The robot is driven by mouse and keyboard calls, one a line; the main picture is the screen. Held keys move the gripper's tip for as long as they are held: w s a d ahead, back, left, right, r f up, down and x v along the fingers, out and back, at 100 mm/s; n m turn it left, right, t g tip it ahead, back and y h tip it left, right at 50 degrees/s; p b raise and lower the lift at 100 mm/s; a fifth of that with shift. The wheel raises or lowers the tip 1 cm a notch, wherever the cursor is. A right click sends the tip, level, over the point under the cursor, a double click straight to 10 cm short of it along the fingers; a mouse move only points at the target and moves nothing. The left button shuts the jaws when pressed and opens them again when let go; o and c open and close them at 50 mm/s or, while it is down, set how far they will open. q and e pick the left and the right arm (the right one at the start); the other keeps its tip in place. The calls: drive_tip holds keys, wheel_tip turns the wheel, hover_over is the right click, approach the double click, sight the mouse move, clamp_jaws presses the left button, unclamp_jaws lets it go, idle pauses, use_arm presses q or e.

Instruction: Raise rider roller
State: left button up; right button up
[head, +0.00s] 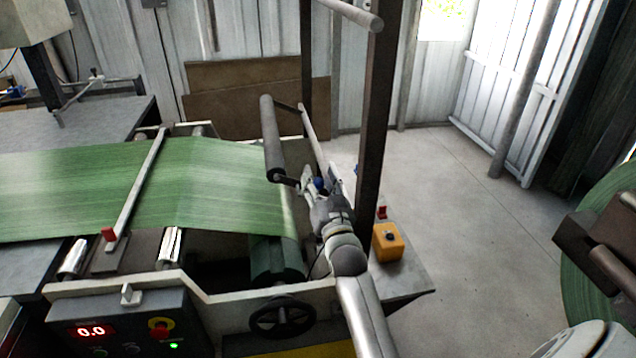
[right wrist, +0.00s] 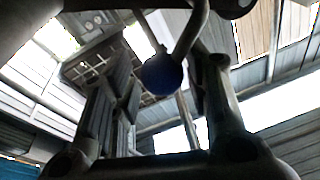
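The rider roller (head: 270,135) is a grey cylinder at the right end of the green woven web (head: 225,180). Dark arms join its ends to a thin grey bar (head: 315,135) on its right. My right gripper (head: 319,177) is at the near end of this roller assembly, by a blue ball knob (head: 320,184). In the right wrist view the blue knob (right wrist: 162,75) sits between the two spread fingers of my right gripper (right wrist: 160,88), with a visible gap on each side. A bent grey rod runs up from the knob. My left gripper is out of view.
A dark upright post (head: 376,120) stands just right of my right arm. A yellow button box (head: 387,242) sits beside my forearm. A handwheel (head: 282,317) and control panel (head: 130,328) are at the front. Open floor (head: 480,230) lies to the right.

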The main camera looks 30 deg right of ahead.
drive_tip(key=shift+f, duration=0.2)
drive_tip(key=shift+s+a+f, duration=0.15)
drive_tip(key=shift+s+a, duration=0.05)
drive_tip(key=v, duration=1.1)
drive_tip(key=shift+s, duration=0.3)
